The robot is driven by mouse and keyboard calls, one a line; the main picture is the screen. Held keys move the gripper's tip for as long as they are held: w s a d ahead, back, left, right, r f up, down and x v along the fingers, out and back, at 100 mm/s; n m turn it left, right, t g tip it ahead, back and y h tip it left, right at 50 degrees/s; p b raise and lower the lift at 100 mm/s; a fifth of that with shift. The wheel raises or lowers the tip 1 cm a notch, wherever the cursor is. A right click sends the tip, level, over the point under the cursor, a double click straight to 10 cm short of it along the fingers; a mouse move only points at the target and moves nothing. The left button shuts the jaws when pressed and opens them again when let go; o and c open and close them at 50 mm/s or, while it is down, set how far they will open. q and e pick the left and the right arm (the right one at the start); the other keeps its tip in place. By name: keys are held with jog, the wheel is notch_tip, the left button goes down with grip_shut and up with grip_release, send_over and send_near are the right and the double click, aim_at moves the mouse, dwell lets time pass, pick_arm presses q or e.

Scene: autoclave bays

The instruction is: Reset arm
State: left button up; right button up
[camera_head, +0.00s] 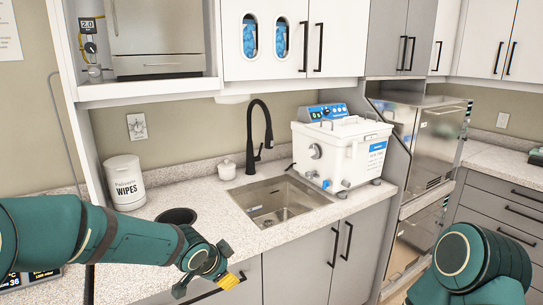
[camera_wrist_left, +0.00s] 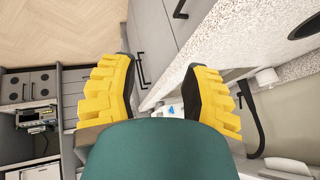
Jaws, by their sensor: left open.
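My left arm reaches in from the left in the head view, and its green gripper with yellow fingers (camera_head: 229,281) hangs in front of the counter's front edge by the grey cabinet doors. In the left wrist view the two yellow fingers (camera_wrist_left: 158,88) stand wide apart with nothing held between them. Part of my right arm (camera_head: 475,262) shows at the lower right of the head view, bent in front of the cabinets. My right gripper is out of sight.
The speckled counter (camera_head: 165,197) holds a wipes tub (camera_head: 124,182), a sink (camera_head: 272,203) with a black faucet (camera_head: 259,140), and a white cleaning unit (camera_head: 342,150). Steel autoclaves (camera_head: 440,135) stand at the right. The left wrist view shows open wooden floor (camera_wrist_left: 60,28).

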pick_arm(q)
jog(key=s+d+f+n+g+h, duration=0.1)
jog(key=s+f+n+g, duration=0.4)
jog(key=s+f+n, duration=0.7)
jog(key=s+d+f, duration=0.1)
jog(key=s+f, duration=1.1)
jog(key=f, duration=0.2)
dwell(2.0)
